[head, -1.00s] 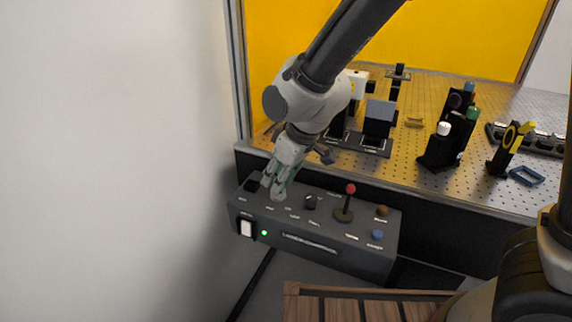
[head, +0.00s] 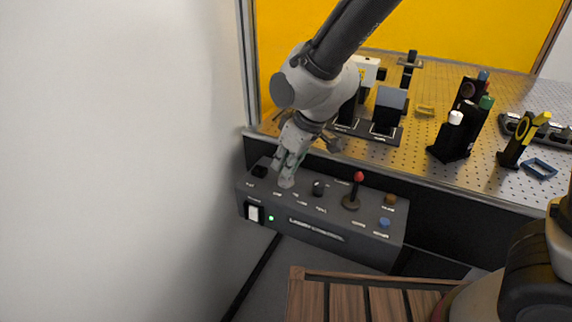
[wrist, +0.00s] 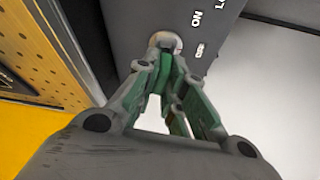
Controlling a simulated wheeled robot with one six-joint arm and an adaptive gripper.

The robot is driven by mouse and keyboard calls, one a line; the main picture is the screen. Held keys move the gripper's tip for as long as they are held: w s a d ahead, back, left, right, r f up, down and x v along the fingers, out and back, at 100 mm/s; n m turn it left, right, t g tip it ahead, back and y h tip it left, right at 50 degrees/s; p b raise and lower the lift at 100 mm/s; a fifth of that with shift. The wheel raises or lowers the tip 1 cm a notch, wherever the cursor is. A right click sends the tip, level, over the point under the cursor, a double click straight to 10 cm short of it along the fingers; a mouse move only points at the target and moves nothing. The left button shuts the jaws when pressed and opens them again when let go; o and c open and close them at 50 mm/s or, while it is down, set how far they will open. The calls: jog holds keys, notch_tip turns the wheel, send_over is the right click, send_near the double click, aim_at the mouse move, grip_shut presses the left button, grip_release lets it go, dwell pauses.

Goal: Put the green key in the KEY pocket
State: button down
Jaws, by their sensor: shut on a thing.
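My gripper (head: 282,176) points down at the left part of the grey control box (head: 318,234). In the wrist view my gripper (wrist: 166,60) is shut, its fingertips close together just over a round metal fitting (wrist: 166,42) on the panel. Green shows between and along the fingers. The green key seems to be pinched there, but its outline is mostly hidden and I cannot tell it from the finger pads. A dark square recess (head: 261,168) lies at the box's back left corner, left of my gripper. Its label is too small to read.
A red-topped lever (head: 358,180), a black knob (head: 319,188), a brown button (head: 390,199) and a blue button (head: 384,223) stand right of my gripper. Behind is a perforated optics table (head: 420,120) with several mounts. A white wall (head: 110,160) is close on the left.

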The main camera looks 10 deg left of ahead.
jog(key=shift+r, duration=2.85)
